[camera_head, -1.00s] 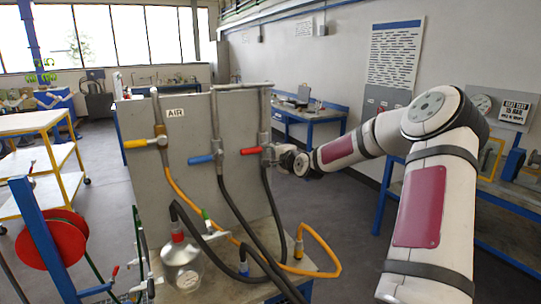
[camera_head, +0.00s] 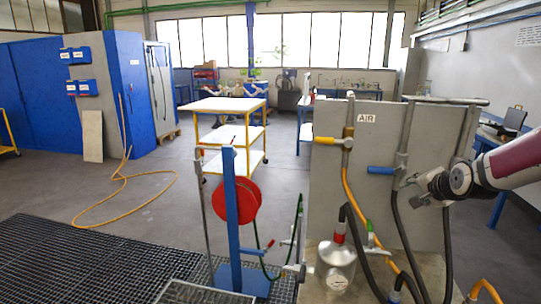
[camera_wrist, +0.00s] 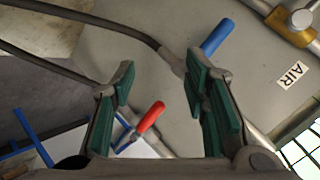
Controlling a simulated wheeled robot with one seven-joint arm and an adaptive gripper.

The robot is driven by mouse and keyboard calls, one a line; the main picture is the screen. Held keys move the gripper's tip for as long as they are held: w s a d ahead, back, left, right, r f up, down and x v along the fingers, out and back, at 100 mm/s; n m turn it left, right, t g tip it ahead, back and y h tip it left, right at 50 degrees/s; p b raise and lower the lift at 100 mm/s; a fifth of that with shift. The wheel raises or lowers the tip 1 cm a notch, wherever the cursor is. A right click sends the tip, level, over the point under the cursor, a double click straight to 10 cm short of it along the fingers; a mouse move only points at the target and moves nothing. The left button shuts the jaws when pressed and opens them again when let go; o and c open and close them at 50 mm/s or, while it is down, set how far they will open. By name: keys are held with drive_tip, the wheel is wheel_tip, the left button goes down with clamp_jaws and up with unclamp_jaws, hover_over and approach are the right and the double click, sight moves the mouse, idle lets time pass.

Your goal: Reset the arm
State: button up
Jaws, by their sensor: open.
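My gripper (camera_head: 428,190) is at the right in the head view, in front of the grey panel (camera_head: 330,190), to the right of the blue valve handle (camera_head: 380,170). In the wrist view, my gripper (camera_wrist: 162,95) has its two green-padded fingers spread wide apart, with nothing held between them. A red valve handle (camera_wrist: 150,116) shows in the gap beyond the fingers, apart from them. The blue handle (camera_wrist: 217,38) shows past the right finger's tip. In the head view the red handle is not visible.
A yellow valve handle (camera_head: 326,140) and the AIR label (camera_head: 366,118) are on the panel. Hoses hang below, near a metal vessel (camera_head: 335,265). A red hose reel (camera_head: 236,201) stands to the left. Open floor (camera_head: 130,230) lies further left.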

drive_tip(key=s+a+r+n+g+h, duration=0.15)
drive_tip(key=s+a+r+n, duration=0.25)
drive_tip(key=s+a, duration=0.45)
drive_tip(key=s+a+r+n+g, duration=0.3)
drive_tip(key=s+a+r+n, duration=0.1)
drive_tip(key=s+a, duration=0.5)
drive_tip(key=s+a+n+y, duration=0.1)
drive_tip(key=s+a+n, duration=0.1)
drive_tip(key=s, duration=0.8)
drive_tip(key=s+a+n+g+y, duration=0.1)
drive_tip(key=s+a+n, duration=0.2)
drive_tip(key=s, duration=0.7)
drive_tip(key=shift+s+a+y, duration=0.35)
drive_tip(key=shift+s, duration=0.05)
